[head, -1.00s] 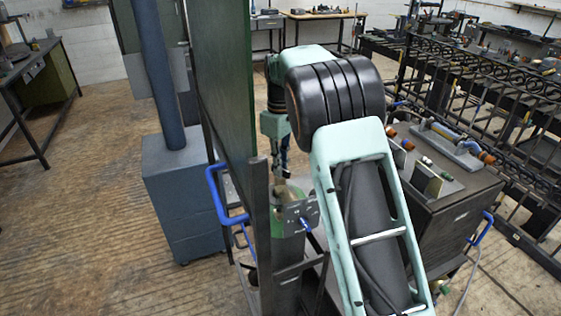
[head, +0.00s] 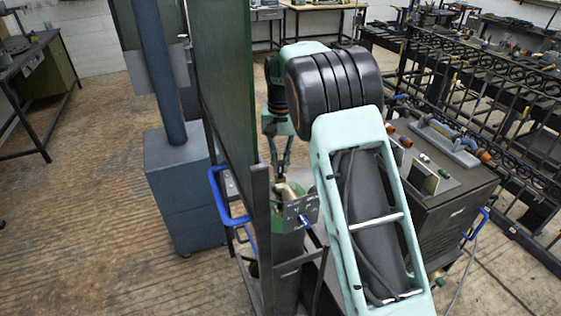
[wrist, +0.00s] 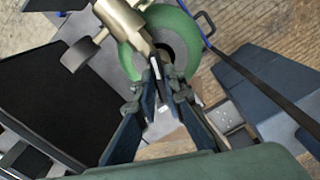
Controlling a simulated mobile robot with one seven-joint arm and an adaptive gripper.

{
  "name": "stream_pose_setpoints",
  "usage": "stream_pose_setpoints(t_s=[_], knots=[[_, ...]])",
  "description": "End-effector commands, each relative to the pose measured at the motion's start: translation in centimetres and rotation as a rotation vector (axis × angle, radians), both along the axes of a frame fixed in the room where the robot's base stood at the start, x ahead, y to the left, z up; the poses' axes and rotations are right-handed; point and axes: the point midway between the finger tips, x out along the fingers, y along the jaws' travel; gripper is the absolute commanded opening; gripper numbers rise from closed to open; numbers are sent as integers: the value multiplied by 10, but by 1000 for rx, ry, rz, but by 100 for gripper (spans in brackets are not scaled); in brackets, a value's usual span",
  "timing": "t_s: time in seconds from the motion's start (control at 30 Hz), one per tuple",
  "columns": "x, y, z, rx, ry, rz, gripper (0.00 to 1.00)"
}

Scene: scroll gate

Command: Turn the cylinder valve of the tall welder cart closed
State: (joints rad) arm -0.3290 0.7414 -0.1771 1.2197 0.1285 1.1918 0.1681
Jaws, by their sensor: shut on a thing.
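A green gas cylinder (head: 288,222) stands upright beside a cart frame with a blue handle (head: 214,192). Its pale brass valve (head: 284,191) sits on top, partly behind a grey bracket plate. In the wrist view the brass valve body (wrist: 127,25) lies over the round green cylinder top (wrist: 180,24), with a round knob (wrist: 78,55) on its left side. My gripper (head: 280,178) reaches down from above to the valve. In the wrist view its fingertips (wrist: 165,78) are closed on the end of the valve; the exact gripped part is mostly hidden by the fingers.
A tall dark green panel (head: 225,85) stands close left of my arm. A blue-grey box with a post (head: 183,190) is beyond it. A dark cabinet (head: 445,205) with tools on top is at the right, before iron railings (head: 470,80). Open floor lies at the left.

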Motion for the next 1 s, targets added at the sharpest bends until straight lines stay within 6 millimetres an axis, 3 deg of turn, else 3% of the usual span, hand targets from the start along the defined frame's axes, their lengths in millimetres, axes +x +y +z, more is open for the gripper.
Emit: stream_pose_setpoints(t_s=[1.0], knots=[[1,0,2,1,-4,-936,0]])
